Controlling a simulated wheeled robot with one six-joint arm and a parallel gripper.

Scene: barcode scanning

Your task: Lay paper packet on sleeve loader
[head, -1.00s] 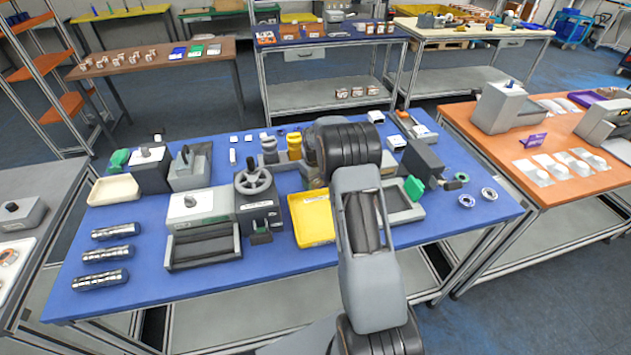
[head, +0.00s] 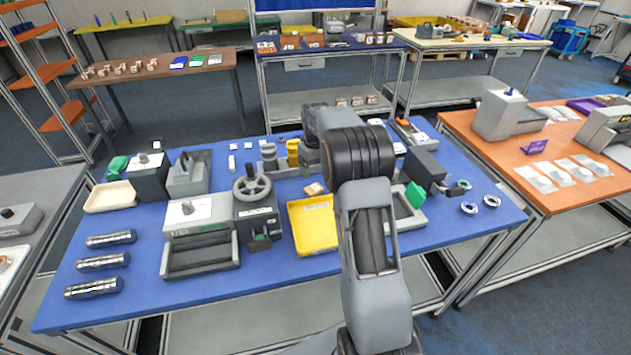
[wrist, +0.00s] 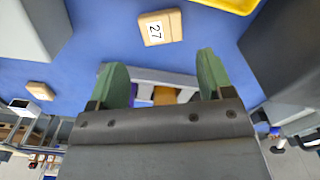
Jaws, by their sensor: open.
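A small brown packet with a white label reading 27 (wrist: 160,27) lies flat on the blue table. It also shows in the head view beside the yellow tray (head: 314,188). My gripper (wrist: 162,80) is open, its two green fingers apart with nothing held between them. The packet is ahead of the fingertips and apart from them. In the head view my arm hides the gripper. I cannot tell for sure which device is the sleeve loader; a grey device with a white top and open front tray (head: 200,257) stands left of the handwheel device.
The yellow tray (head: 313,228) lies right of the handwheel device (head: 256,205). Several metallic cylinders (head: 96,288) lie at the table's left. A black box (head: 424,168) stands right of my arm. Another small brown block (wrist: 40,91) shows in the wrist view.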

